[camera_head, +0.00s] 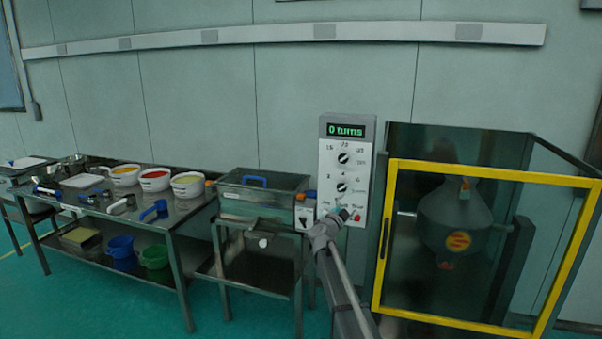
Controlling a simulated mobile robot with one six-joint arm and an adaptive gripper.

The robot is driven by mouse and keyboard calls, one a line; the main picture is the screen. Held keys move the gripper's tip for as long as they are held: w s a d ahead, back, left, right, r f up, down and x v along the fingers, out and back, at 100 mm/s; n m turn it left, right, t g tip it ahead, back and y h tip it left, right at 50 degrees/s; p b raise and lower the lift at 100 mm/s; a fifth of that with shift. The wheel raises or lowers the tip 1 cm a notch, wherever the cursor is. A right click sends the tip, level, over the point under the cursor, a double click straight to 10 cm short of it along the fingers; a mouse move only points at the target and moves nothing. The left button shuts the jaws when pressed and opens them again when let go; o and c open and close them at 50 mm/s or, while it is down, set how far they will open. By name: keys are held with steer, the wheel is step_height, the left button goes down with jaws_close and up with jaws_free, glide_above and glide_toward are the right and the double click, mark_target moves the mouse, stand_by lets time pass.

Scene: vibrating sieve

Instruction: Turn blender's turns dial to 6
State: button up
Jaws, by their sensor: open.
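The blender's control panel (334,205) is a pale upright box with a green display (346,130) reading "0 turns". An upper black dial (344,158) and a lower black dial (341,187) sit on its face. Their small labels are too blurred to read surely, so I cannot tell which is the turns dial. The blender (455,218) is a grey vessel inside a cage to the right. My gripper (346,213) is open in front of the panel's lower part, below the lower dial. It looks empty; whether it touches the panel is unclear.
A red button (357,217) is close beside my gripper. A yellow-framed cage door (482,174) stands just right of the panel. A small metal table (250,281) with a sieve box (262,200) is to the left. A longer table (170,222) holds bowls and scoops.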

steer(key=s+a+f+n+y, duration=0.5)
steer(key=s+a+n+y, duration=0.3)
steer(key=n+y, duration=0.6)
steer(key=s+a+f+n+g+y+p, duration=0.1)
steer(key=s+f+n+g+y, duration=0.2)
steer(key=s+f+g, duration=0.45)
steer(key=s+d+f+g+h, duration=0.1)
steer(key=s+d+f+g, duration=0.2)
steer(key=s, duration=0.7)
steer(key=s+d+f+g+h, duration=0.2)
steer(key=s+d+g, duration=0.1)
steer(key=s, duration=0.7)
steer(key=s+d+f+g+h, duration=0.1)
steer(key=s+d+f+g, duration=0.2)
steer(key=s, duration=0.7)
steer(key=shift+f+n+h+p, duration=0.3)
steer(key=shift+n+h+p, duration=0.1)
steer(key=shift+p, duration=0.05)
